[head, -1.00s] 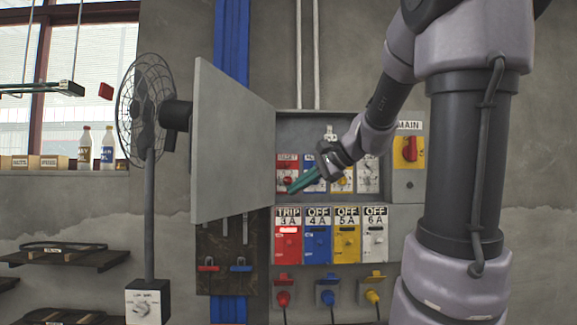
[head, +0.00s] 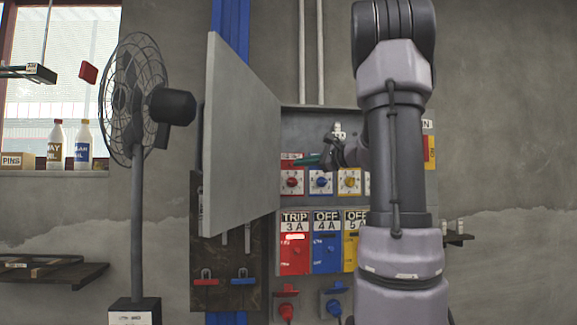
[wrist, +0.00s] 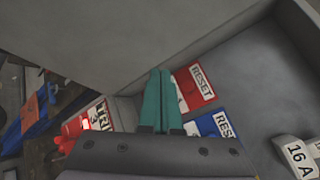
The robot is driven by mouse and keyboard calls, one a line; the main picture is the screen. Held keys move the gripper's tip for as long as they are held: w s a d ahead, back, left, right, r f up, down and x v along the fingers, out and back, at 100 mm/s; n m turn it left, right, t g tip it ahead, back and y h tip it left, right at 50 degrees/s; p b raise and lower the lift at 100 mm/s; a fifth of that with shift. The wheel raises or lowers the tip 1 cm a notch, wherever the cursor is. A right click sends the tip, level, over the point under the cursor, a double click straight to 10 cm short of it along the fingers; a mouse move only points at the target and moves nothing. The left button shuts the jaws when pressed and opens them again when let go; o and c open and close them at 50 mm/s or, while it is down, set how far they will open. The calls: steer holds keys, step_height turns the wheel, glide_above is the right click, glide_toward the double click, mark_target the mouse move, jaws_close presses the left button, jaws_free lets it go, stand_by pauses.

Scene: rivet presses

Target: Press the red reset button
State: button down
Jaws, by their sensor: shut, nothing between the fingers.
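In the wrist view the red RESET panel (wrist: 195,84) lies just right of my gripper (wrist: 160,74). Its two teal fingers are closed together. The red button itself cannot be made out there; the fingers cover part of the panel's near side. A blue RESET panel (wrist: 214,124) lies beside the red one. In the head view my gripper (head: 297,162) reaches into the open grey cabinet, with its fingertips in front of the red RESET panel (head: 287,157) at the left end of the row. I cannot tell whether they touch it.
The open cabinet door (head: 240,140) stands close left of my gripper. Red, blue and yellow knobs (head: 292,182) sit below the fingers. The TRIP 3 A switch (head: 294,255) is lower down. A fan (head: 135,100) stands left of the door.

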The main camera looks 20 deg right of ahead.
steer(key=shift+w, duration=0.1)
steer(key=w+d, duration=0.2)
steer(key=w, duration=0.6)
steer(key=shift+w+d, duration=0.15)
steer(key=shift+w, duration=0.2)
stand_by(1.9)
steer(key=shift+w+d, duration=0.15)
steer(key=shift+w, duration=0.05)
steer(key=shift+w+d, duration=0.15)
steer(key=shift+w, duration=0.4)
stand_by(0.8)
steer(key=shift+s, duration=0.15)
steer(key=shift+s+a, duration=0.3)
steer(key=shift+s, duration=0.5)
steer(key=shift+s+a, duration=0.25)
steer(key=shift+s, duration=0.55)
steer(key=shift+s+a, duration=0.2)
steer(key=shift+s, duration=0.6)
steer(key=shift+s+a, duration=0.25)
steer(key=shift+s, duration=0.55)
